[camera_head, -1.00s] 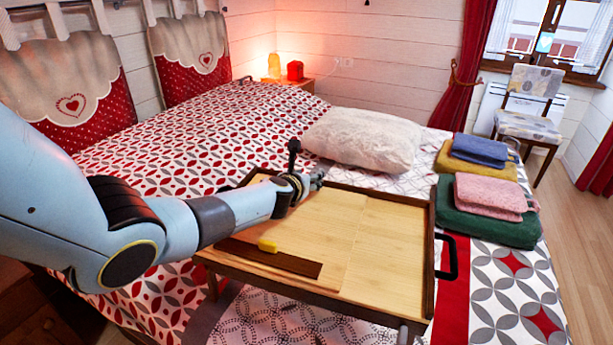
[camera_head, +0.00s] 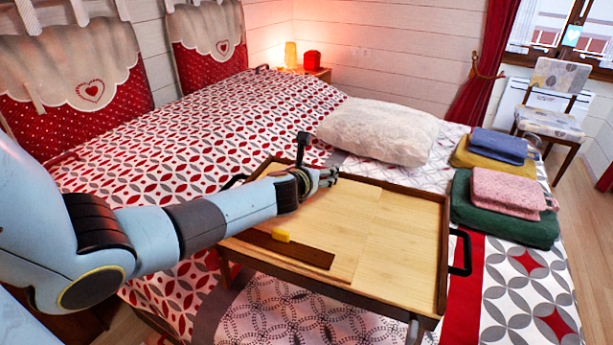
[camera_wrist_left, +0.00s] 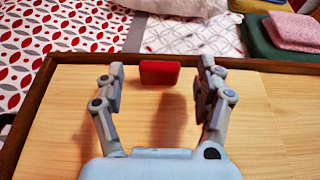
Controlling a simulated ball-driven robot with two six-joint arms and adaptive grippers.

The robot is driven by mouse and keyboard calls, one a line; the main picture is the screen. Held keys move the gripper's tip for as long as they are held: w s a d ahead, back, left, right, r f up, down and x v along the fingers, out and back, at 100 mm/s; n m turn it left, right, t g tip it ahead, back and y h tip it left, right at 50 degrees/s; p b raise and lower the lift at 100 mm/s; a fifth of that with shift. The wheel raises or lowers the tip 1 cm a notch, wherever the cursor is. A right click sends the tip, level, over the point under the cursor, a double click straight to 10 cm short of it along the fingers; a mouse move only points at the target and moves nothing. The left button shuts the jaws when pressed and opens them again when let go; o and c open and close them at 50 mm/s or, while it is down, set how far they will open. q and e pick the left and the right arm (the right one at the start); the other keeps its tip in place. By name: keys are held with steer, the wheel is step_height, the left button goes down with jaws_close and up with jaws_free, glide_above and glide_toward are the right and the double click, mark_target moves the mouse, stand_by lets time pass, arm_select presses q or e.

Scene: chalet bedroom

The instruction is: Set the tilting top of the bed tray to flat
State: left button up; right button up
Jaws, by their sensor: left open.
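The bed tray (camera_head: 395,235) stands on the bed, with a light wooden top, dark rim and dark side handles. The top looks level or nearly so; I cannot tell its exact tilt. A dark strip with a yellow block (camera_head: 281,236) lies along its near left side. My left gripper (camera_head: 328,177) is over the tray's far part; in the left wrist view it (camera_wrist_left: 160,82) is open and empty. A red tab (camera_wrist_left: 160,73) shows between and beyond its fingertips, near the far rim, apart from both fingers. My right gripper is not in view.
A white pillow (camera_head: 380,131) lies beyond the tray. Folded towels, green (camera_head: 505,219), pink (camera_head: 503,189) and blue (camera_head: 498,145), are stacked to the right. A black tray handle (camera_head: 461,252) sticks out on the right side.

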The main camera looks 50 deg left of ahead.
mark_target(305, 204)
arm_select(q)
steer(key=v, duration=0.7)
steer(key=shift+s+d+r, duration=0.1)
steer(key=shift+s+d, duration=0.05)
steer(key=shift+s, duration=0.2)
